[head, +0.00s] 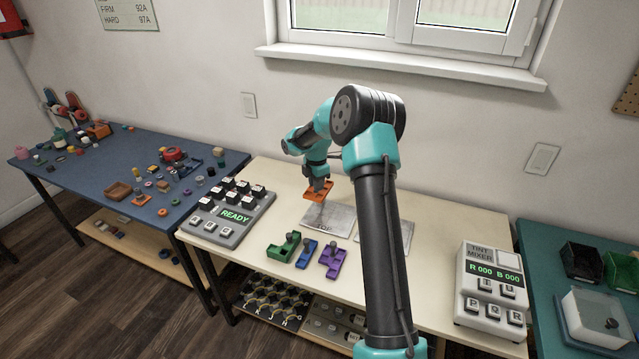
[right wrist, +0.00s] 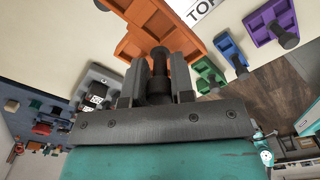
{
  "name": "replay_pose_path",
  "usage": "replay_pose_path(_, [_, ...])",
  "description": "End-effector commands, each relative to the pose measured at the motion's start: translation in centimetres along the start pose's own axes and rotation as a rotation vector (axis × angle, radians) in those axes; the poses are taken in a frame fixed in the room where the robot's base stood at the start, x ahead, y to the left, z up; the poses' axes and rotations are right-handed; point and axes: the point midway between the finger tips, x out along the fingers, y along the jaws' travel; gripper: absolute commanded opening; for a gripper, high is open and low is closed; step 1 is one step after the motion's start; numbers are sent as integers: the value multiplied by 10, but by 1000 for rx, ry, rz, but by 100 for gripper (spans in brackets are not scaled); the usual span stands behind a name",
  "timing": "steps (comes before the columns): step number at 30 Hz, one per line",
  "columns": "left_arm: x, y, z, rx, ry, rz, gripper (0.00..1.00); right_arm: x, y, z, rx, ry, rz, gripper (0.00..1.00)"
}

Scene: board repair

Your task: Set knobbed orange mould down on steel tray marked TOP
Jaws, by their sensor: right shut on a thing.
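The knobbed orange mould (head: 316,194) is at the back-left edge of the steel tray marked TOP (head: 326,213); I cannot tell if it is clear of the surface. My right gripper (head: 320,183) is above the mould. In the right wrist view, the right gripper (right wrist: 159,85) is shut on the dark knob of the orange mould (right wrist: 188,45). The tray's label (right wrist: 193,10) shows partly at the top edge of that view, beyond the mould. My left gripper is not in view.
A second steel tray (head: 399,234) lies right, partly behind my arm. Green (head: 285,246), blue (head: 306,254) and purple (head: 332,260) moulds stand in front of the tray. A keypad reading READY (head: 234,217) is left; a tint mixer (head: 491,285) is right.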

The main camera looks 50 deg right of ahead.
Motion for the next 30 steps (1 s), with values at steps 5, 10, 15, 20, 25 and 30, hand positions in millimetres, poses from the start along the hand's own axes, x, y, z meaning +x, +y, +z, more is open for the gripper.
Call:
replay_pose_path(5, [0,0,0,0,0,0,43,0,-3,12,-23,-3,0,0])
replay_pose_path(10, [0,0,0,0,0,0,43,0,-3,12,-23,-3,0,0])
replay_pose_path(15, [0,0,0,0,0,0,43,2,-3,11,-22,-3,0,0])
replay_pose_path(20, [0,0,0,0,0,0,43,8,-2,11,-22,-3,0,0])
replay_pose_path(25, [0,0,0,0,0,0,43,21,-3,11,-22,-3,-2,0])
replay_pose_path(30, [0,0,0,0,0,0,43,37,-3,11,-22,-2,-2,0])
